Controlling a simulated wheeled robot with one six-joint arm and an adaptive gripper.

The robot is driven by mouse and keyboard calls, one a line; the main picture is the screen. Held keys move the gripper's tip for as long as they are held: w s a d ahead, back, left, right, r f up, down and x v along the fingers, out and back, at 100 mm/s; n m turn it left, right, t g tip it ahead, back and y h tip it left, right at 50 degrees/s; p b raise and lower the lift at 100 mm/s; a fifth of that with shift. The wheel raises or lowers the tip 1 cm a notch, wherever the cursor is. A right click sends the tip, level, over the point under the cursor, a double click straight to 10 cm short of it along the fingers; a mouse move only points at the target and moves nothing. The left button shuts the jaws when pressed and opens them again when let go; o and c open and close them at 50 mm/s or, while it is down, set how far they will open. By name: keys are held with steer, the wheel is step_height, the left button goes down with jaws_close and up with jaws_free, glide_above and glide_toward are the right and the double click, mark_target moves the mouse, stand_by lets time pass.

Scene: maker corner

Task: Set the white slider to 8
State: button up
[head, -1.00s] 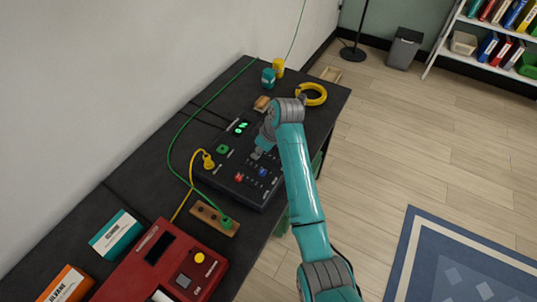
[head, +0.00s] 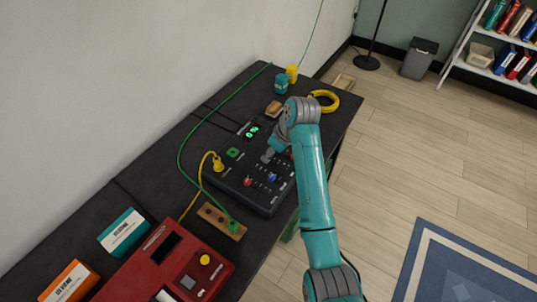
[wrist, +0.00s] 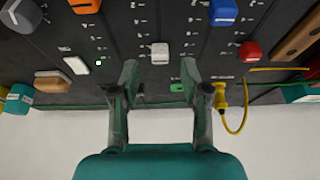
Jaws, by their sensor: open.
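The white slider knob (wrist: 159,53) shows in the wrist view, upper middle, on a dark control panel with white scale marks beside its track. I cannot read its setting. My gripper (wrist: 159,70) is open and empty; its two fingers stand left and right of the white knob in the picture, with the tips just short of it. In the head view my gripper (head: 268,156) is low over the control panel (head: 267,205), and the white knob cannot be made out there.
Beside the white knob are a blue knob (wrist: 223,12), a red knob (wrist: 250,51) and an orange knob (wrist: 85,5). A yellow plug and cable (head: 217,164) and a green cable run left of the panel. A red device (head: 175,265) stands in front.

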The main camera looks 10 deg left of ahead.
steer(key=v, duration=0.9)
